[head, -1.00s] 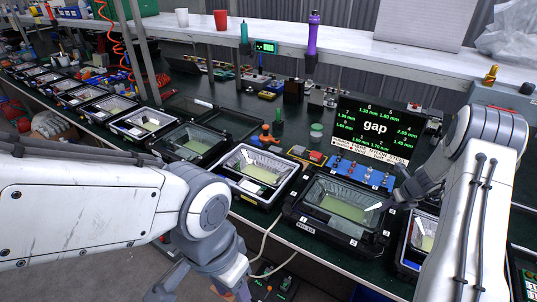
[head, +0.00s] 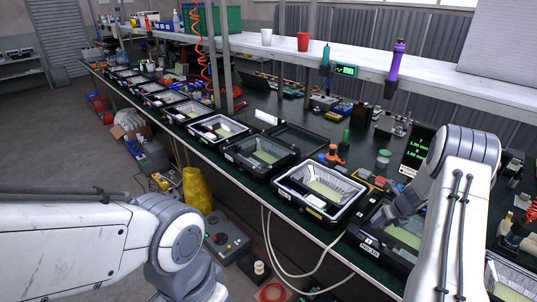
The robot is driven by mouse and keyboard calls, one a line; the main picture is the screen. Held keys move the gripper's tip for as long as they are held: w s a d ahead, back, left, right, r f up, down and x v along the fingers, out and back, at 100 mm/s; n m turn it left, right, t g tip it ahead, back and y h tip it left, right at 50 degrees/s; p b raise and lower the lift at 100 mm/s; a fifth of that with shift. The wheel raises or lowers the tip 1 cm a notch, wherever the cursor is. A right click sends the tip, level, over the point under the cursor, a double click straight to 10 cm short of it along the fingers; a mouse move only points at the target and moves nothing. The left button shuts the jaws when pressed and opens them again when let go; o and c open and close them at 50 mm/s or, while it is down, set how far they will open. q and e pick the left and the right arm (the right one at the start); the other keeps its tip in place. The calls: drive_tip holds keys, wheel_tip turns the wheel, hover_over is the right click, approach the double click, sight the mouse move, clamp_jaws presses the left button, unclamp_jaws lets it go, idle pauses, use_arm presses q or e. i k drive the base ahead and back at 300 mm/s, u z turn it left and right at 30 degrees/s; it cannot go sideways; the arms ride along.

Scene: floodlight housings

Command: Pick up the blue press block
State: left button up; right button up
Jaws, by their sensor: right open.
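I cannot clearly make out the blue press block. A small blue piece (head: 322,158) sits by an orange part (head: 334,153) on the green bench, behind the open housings, but it is too small to identify. My right gripper (head: 400,206) is open, low over the black housing (head: 368,238) at the right, partly hidden by my right arm. It is to the right of that small blue piece. My left arm comes in at the lower left; its gripper is below the picture's edge.
A row of floodlight housings (head: 318,190) lines the bench's front edge. A shelf (head: 345,62) with cups and a purple tool (head: 397,58) runs above the back. White cables hang off the bench front. A grey control box (head: 225,238) and a yellow object (head: 197,190) are below.

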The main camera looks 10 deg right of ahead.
sight(321, 157)
drive_tip(key=u, duration=0.7)
drive_tip(key=i, duration=0.9)
drive_tip(key=u, duration=0.4)
drive_tip(key=i, duration=1)
drive_tip(key=z, duration=0.95)
drive_tip(key=i, duration=0.9)
drive_tip(key=z, duration=0.9)
